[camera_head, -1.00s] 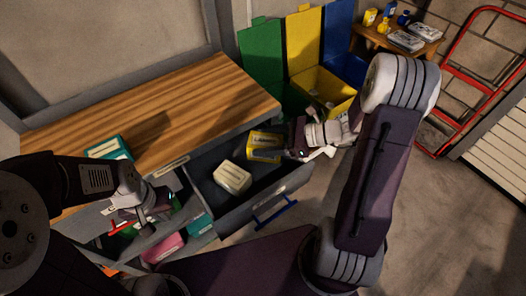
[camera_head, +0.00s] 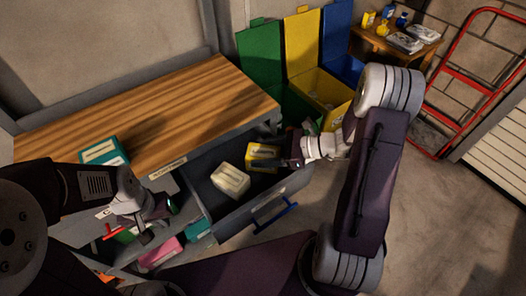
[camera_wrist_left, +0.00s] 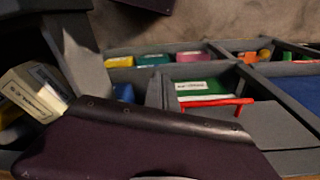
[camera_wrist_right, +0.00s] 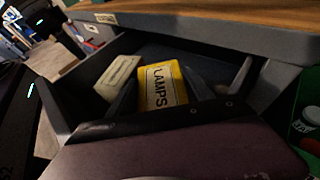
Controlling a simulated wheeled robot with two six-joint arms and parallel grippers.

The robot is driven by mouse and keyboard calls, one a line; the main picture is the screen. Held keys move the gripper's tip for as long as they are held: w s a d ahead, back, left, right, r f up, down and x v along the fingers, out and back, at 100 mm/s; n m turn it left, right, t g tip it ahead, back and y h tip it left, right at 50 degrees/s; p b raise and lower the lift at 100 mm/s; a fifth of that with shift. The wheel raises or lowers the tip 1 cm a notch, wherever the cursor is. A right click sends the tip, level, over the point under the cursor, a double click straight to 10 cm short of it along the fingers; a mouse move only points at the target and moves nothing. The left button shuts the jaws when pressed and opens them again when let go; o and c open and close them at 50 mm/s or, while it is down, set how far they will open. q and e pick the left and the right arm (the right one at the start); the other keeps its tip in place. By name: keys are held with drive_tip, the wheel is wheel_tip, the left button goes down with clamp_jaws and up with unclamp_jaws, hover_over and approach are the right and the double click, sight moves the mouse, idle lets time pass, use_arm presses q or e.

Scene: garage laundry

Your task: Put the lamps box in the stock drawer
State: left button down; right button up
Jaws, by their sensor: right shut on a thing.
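The yellow lamps box (camera_head: 262,151) is at the back right inside the open grey drawer (camera_head: 222,212), which has a blue handle. Its label reads LAMPS in the right wrist view (camera_wrist_right: 160,83). My right gripper (camera_head: 285,152) reaches in over the drawer's right side and is shut on the lamps box, with one finger on each side of it. Whether the box touches the drawer floor cannot be told. My left gripper (camera_head: 150,222) is left of the drawer, above lower compartments; its jaws are not clear.
A cream box (camera_head: 230,181) lies in the drawer left of the lamps box. A teal box (camera_head: 105,152) sits on the wooden worktop (camera_head: 150,108). Open compartments (camera_wrist_left: 195,72) below hold coloured boxes. Green, yellow and blue bins (camera_head: 322,90) stand behind.

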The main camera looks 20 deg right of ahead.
drive_tip(key=o, duration=1.5)
drive_tip(key=shift+f, duration=0.15)
drive_tip(key=shift+s, duration=0.1)
drive_tip(key=shift+d+r+p, duration=0.5)
drive_tip(key=shift+r+p, duration=0.1)
drive_tip(key=shift+r, duration=0.3)
drive_tip(key=p+v, duration=0.1)
drive_tip(key=v, duration=1)
drive_tip(key=shift+s+a+p, duration=0.1)
drive_tip(key=shift+p, duration=0.3)
